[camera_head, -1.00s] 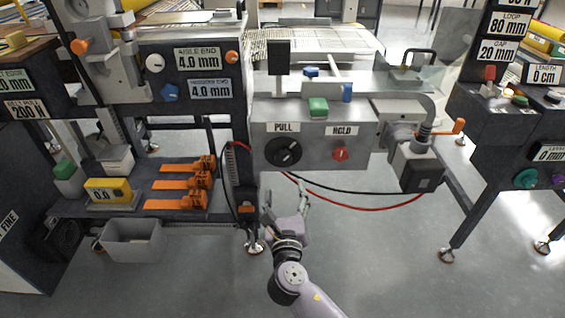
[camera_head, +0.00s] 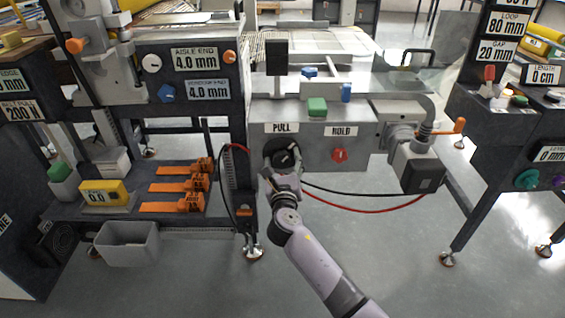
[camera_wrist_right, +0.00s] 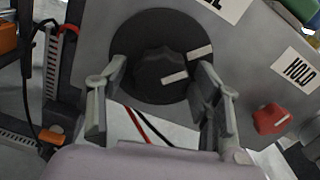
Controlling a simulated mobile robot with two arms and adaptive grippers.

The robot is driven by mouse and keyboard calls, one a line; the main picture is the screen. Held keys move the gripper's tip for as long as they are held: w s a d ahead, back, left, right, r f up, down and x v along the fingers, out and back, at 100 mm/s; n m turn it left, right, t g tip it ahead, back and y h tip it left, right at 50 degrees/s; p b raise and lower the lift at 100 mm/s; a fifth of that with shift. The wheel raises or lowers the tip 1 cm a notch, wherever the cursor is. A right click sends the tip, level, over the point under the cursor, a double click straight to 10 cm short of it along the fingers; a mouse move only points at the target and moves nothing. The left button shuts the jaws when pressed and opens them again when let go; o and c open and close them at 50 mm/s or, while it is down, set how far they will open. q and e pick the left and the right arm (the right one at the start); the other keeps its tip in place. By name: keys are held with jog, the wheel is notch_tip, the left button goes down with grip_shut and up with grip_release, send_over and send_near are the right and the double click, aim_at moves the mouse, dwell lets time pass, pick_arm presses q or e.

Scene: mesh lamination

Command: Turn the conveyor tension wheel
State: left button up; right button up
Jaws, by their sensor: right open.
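The black round knob (camera_head: 282,147) under the PULL label sits on the front of the grey control box; no wheel in view is labelled as the tension wheel. My right gripper (camera_head: 283,166) is in front of this knob and partly covers it in the head view. In the right wrist view the knob (camera_wrist_right: 160,60) has a raised ridged grip with a white mark, on a black disc with another white mark. The open fingers (camera_wrist_right: 160,78) stand on either side of the raised grip, with gaps visible. My left gripper is out of view.
A red HOLD knob (camera_head: 340,155) is right of the black knob, also in the right wrist view (camera_wrist_right: 270,118). A green button (camera_head: 317,106) is above. Black and red cables (camera_head: 360,204) hang below. An orange-handled crank (camera_head: 459,125) is at the right.

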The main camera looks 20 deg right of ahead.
jog(key=shift+c, duration=0.3)
jog(key=c, duration=1.1)
